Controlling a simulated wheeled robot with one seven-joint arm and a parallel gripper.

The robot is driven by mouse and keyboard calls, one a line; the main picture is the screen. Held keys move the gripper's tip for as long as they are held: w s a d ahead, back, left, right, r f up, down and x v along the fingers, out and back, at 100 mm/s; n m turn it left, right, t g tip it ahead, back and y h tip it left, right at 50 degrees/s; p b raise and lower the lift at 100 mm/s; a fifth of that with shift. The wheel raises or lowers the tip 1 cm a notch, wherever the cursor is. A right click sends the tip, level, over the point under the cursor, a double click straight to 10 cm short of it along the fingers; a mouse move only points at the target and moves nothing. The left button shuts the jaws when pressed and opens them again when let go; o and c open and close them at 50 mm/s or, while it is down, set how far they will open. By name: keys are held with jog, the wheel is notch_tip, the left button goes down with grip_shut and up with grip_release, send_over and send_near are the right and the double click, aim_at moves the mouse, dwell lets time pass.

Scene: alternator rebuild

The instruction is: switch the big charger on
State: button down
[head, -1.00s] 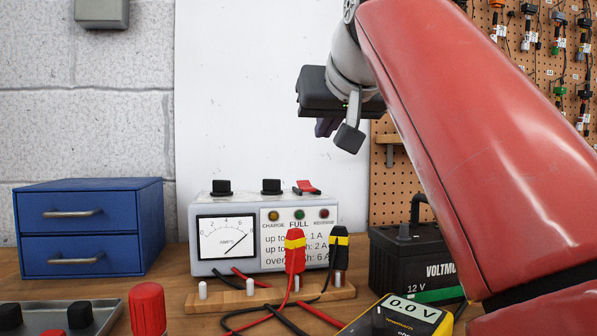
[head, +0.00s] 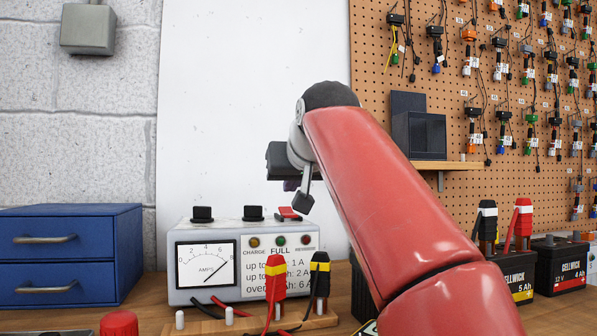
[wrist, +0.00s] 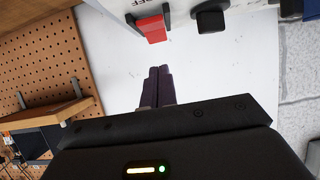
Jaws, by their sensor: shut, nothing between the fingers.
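The big charger (head: 180,270) is a pale box with an AMPS dial (head: 206,265), two black knobs and three small lamps on its front. Its red switch (head: 288,213) sits at the right end of the top; I cannot tell which way it is set. The switch also shows in the wrist view (wrist: 152,28), beside a black knob (wrist: 210,18).
Red and black clamps (head: 275,275) stand on a wooden peg rail (head: 260,327) before the charger. A blue drawer cabinet (head: 70,250) is at left. Batteries (head: 559,263) stand at right, below a pegboard (head: 480,80) with a small shelf (head: 445,165). The white wall panel behind is clear.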

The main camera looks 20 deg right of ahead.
aim_at(289, 211)
jog(key=shift+w+f+b, duration=0.2)
jog(key=shift+f+b, duration=0.1)
jog(key=shift+f, duration=0.5)
jog(key=shift+w+f+b, duration=0.2)
jog(key=shift+f+b, duration=0.1)
jog(key=shift+f, duration=0.45)
jog(key=shift+r+p, duration=0.1)
jog(key=shift+p, duration=0.35)
jog(key=shift+w+r+g+p, duration=0.15)
jog(key=shift+g+p, duration=0.15)
jog(key=shift+p, duration=0.35)
jog(key=shift+f, duration=0.4)
jog(key=shift+w, duration=0.1)
jog(key=shift+w+r+p, duration=0.3)
jog(key=shift+w+p, duration=0.15)
jog(key=shift+p, duration=0.1)
jog(key=shift+w, duration=0.25)
